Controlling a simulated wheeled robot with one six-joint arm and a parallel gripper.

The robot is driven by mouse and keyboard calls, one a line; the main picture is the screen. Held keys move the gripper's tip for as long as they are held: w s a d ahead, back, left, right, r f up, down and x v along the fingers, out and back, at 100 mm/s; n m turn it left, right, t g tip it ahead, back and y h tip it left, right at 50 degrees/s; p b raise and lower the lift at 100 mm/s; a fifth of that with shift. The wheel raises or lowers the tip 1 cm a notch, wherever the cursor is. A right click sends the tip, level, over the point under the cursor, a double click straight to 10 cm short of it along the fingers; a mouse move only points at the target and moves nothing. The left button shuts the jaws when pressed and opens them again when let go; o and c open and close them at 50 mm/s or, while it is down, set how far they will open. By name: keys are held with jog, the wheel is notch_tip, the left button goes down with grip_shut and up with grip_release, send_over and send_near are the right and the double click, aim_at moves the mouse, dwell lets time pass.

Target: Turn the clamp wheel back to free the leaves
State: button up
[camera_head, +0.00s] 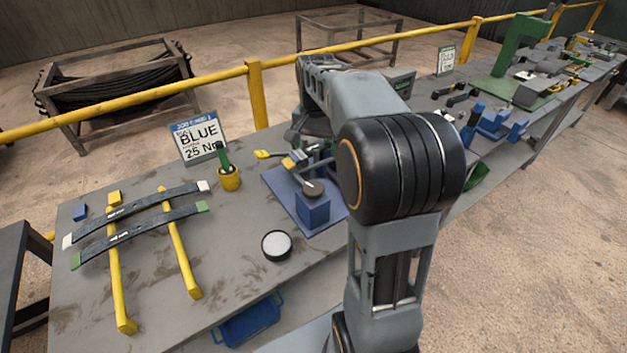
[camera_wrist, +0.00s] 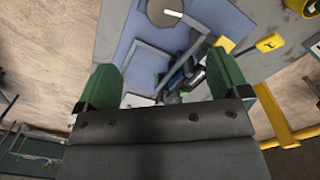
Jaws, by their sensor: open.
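A blue clamp fixture (camera_head: 313,210) stands on a blue plate (camera_head: 283,192) on the bench, partly hidden behind my arm. A round grey disc (camera_head: 313,187) sits on its block; the disc also shows at the top of the wrist view (camera_wrist: 165,10). I cannot tell whether this disc is the clamp wheel. My gripper (camera_wrist: 167,82) is open, its green fingertips wide apart above the fixture, with no thing held. Two dark curved leaves (camera_head: 137,208) (camera_head: 140,232) lie across yellow rails (camera_head: 180,245) at the left. Leaves inside the fixture cannot be made out.
A sign reading BLUE 25 Nm (camera_head: 198,137) stands behind a yellow cup (camera_head: 229,181). A round white-topped tin (camera_head: 277,245) sits near the bench's front edge. Yellow-ended tools (camera_head: 262,154) lie by the fixture. A yellow railing (camera_head: 150,95) runs behind the bench.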

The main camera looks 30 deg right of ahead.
aim_at(315, 186)
notch_tip(315, 186, down, 14)
jog(key=m, duration=0.3)
jog(key=m+p, duration=0.1)
jog(key=m, duration=0.3)
jog(key=shift+w+d+f, duration=0.1)
jog(key=shift+w+f, duration=0.05)
